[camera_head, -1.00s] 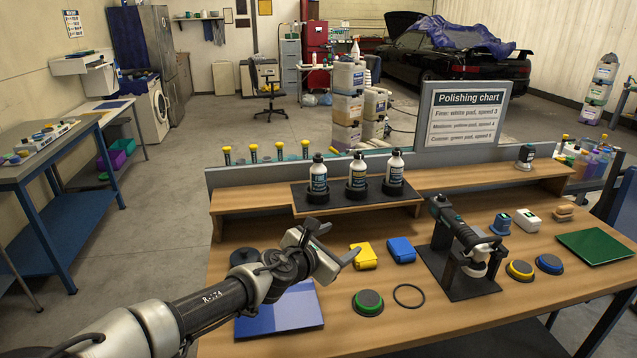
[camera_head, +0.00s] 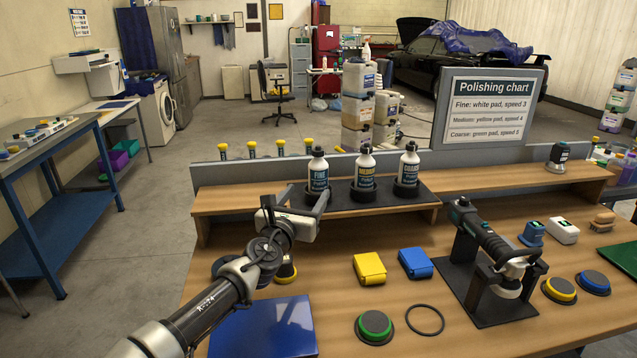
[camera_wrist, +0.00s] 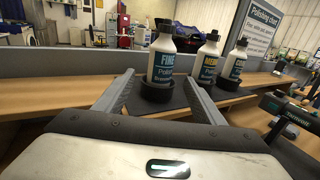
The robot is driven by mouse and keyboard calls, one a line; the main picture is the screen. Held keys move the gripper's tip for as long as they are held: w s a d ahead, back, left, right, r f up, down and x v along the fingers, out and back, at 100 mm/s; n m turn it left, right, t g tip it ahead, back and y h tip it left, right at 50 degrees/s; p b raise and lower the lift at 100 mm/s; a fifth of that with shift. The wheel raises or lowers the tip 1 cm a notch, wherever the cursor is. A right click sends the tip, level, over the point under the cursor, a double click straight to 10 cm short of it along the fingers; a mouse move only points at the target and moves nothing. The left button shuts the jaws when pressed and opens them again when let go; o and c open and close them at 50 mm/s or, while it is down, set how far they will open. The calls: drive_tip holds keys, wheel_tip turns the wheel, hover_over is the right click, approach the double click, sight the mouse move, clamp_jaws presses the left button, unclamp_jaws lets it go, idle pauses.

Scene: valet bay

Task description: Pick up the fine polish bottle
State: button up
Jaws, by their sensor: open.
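The fine polish bottle (camera_head: 318,172) is white with a blue label reading FINE and a black cap. It stands upright in a black round holder at the left of three bottles on the raised shelf. In the wrist view the fine polish bottle (camera_wrist: 163,55) rises between and beyond my two fingers, its lower part inside the holder ring (camera_wrist: 157,98). My gripper (camera_head: 292,197) is open and empty, pointing at it from the front left. In the wrist view my gripper's fingertips (camera_wrist: 158,84) reach either side of the holder; whether they touch it is unclear.
The medium bottle (camera_head: 364,172) and coarse bottle (camera_head: 408,170) stand to the right on the same dark mat (camera_head: 340,203). The polishing chart (camera_head: 490,108) is behind.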

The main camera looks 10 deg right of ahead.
sight(315, 182)
drive_tip(key=x, duration=1)
drive_tip(key=shift+w+d, duration=0.1)
drive_tip(key=shift+d, duration=0.1)
drive_tip(key=c, duration=1.3)
drive_tip(key=shift+c, duration=0.3)
wheel_tip(315, 182, up, 10)
drive_tip(key=shift+r+p, duration=0.1)
drive_tip(key=shift+p, duration=0.45)
drive_tip(key=o, duration=0.6)
drive_tip(key=c, duration=0.3)
